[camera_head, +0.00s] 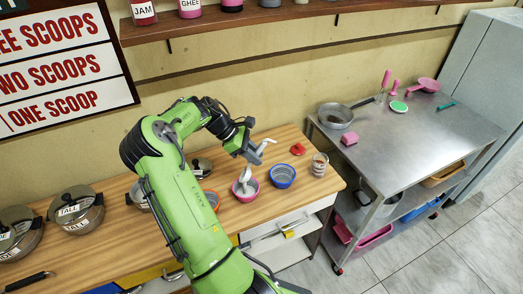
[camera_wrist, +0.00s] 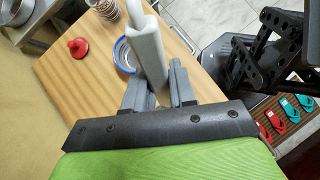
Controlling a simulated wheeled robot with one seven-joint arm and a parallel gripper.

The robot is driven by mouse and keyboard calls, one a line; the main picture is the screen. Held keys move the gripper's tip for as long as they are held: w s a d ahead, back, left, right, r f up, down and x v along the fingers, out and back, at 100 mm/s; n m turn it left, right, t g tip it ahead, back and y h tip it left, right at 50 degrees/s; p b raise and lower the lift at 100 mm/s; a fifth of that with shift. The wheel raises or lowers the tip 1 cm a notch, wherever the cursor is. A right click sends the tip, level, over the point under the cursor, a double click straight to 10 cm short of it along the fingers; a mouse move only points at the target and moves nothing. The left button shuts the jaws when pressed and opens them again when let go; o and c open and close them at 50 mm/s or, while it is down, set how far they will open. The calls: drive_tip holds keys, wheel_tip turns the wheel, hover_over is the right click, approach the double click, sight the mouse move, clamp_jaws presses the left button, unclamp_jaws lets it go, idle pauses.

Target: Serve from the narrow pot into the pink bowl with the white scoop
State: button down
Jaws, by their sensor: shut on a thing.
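My gripper (camera_head: 258,152) is above the right half of the wooden counter. It is shut on the white scoop (camera_head: 243,177), whose handle (camera_wrist: 147,45) stands between the fingers in the wrist view. The scoop points down at the pink bowl (camera_head: 247,193), its lower end over or inside the bowl; I cannot tell whether they touch. Whether the scoop or bowl holds food is too small to see. No pot shows a readable narrow label. A lidded pot labelled TALL (camera_head: 77,211) stands at left, and another pot (camera_head: 139,197) is partly behind my arm.
A blue bowl (camera_head: 282,176) stands just right of the pink bowl, an orange-rimmed bowl (camera_head: 212,197) to its left. A red lid (camera_head: 298,149) and a glass jar (camera_head: 319,164) are near the counter's right end. A steel table (camera_head: 425,125) with a pan (camera_head: 336,116) stands further right.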

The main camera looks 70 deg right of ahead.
drive_tip(key=shift+w+a+r+g+p, duration=0.15)
drive_tip(key=shift+w+r+g+p, duration=0.25)
drive_tip(key=shift+w+g+p, duration=0.35)
drive_tip(key=shift+s+r+p, duration=0.15)
drive_tip(key=shift+r+p, duration=0.15)
drive_tip(key=shift+p, duration=0.25)
drive_tip(key=shift+f, duration=0.35)
drive_tip(key=s+d+t+y, duration=0.1)
drive_tip(key=s+d+t, duration=0.1)
drive_tip(key=s+t, duration=0.5)
drive_tip(key=shift+s+f+t+y+b, duration=0.2)
drive_tip(key=shift+f+t+y+b, duration=0.15)
drive_tip(key=shift+t, duration=0.5)
